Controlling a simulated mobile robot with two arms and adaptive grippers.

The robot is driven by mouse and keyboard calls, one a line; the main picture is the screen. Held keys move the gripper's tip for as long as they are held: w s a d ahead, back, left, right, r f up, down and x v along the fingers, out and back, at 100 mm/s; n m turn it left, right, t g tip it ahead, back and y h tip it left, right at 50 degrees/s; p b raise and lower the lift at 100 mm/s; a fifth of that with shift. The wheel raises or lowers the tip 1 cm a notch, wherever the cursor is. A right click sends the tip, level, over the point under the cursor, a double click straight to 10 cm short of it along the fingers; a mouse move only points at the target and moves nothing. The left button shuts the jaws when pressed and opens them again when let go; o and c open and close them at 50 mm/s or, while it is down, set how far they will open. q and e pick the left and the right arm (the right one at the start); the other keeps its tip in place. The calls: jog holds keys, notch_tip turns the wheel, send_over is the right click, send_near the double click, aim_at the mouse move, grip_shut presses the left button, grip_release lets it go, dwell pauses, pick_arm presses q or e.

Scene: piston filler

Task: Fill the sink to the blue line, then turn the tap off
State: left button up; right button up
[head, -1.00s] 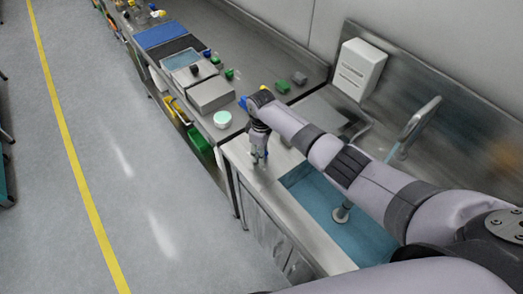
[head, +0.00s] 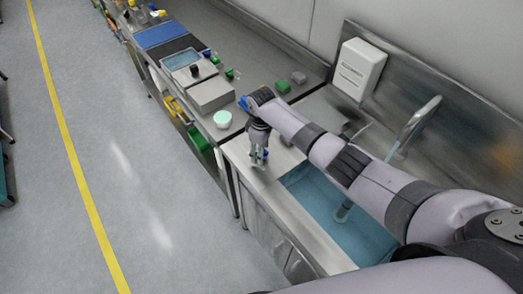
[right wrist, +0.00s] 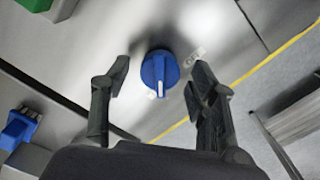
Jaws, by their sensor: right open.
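The sink basin (head: 297,174) holds blue-tinted water (head: 350,222). My right arm hides part of the basin, and I cannot make out the blue line. The curved metal tap spout (head: 418,120) stands behind the basin, with a bluish stream (head: 391,154) below its mouth. My right gripper (head: 258,164) points down over the counter left of the basin. In the right wrist view its open fingers (right wrist: 160,76) stand either side of a round blue knob (right wrist: 158,68) with a white pointer mark, with gaps on both sides. My left gripper is not in view.
A white dispenser (head: 359,68) hangs on the wall behind. The floor (head: 150,190) left of the counter is clear.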

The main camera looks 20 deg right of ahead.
notch_tip(320, 180, up, 11)
jog(key=shift+r, duration=0.2)
jog(key=shift+f, duration=0.1)
dwell(0.5)
